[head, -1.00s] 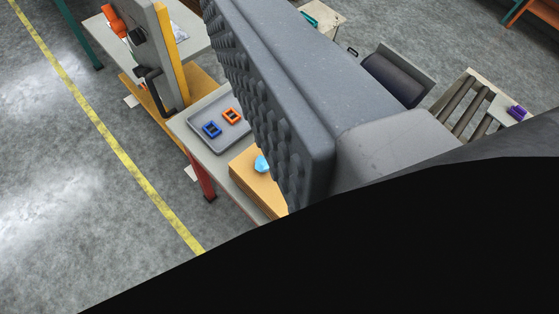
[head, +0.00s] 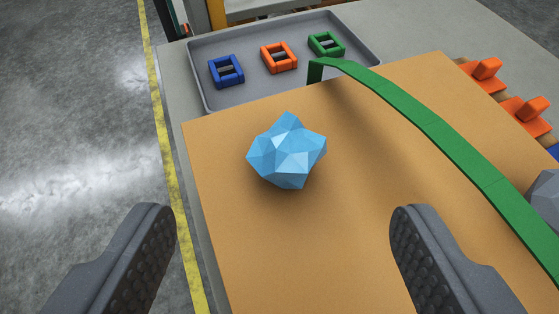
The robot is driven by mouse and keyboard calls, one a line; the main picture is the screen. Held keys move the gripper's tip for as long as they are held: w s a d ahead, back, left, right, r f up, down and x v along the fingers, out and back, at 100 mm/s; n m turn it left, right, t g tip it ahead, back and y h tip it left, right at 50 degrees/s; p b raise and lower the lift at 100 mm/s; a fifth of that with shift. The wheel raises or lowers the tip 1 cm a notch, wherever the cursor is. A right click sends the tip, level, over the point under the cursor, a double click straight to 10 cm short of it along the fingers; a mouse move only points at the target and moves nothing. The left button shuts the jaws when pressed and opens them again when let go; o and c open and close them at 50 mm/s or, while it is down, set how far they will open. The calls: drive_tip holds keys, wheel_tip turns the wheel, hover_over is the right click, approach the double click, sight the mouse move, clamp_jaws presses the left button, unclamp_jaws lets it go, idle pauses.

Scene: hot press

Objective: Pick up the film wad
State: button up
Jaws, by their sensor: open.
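The film wad (head: 287,152) is a light blue, faceted crumpled lump. It lies on an orange-tan board (head: 300,245) on the table, left of the middle of the view. My gripper (head: 282,240) is open, with its two dark ribbed fingers spread wide at the bottom of the view. The wad is beyond the fingertips, in line with the gap between them, and nothing touches it. Nothing is between the fingers but the board behind them.
A green strap (head: 440,130) arches over the board on the right. A grey tray (head: 285,80) with blue, orange and green frames stands behind the board. Orange pieces (head: 505,90) and a grey lump (head: 547,195) are at the right. Open floor (head: 75,160) lies left.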

sight(290, 141)
drive_tip(key=b+x, duration=0.1)
drive_tip(key=x, duration=0.5)
drive_tip(key=shift+b+x, duration=0.75)
drive_tip(key=shift+x, duration=1.85)
drive_tip(key=shift+d+r, duration=0.1)
drive_tip(key=shift+d, duration=0.05)
drive_tip(key=c, duration=1)
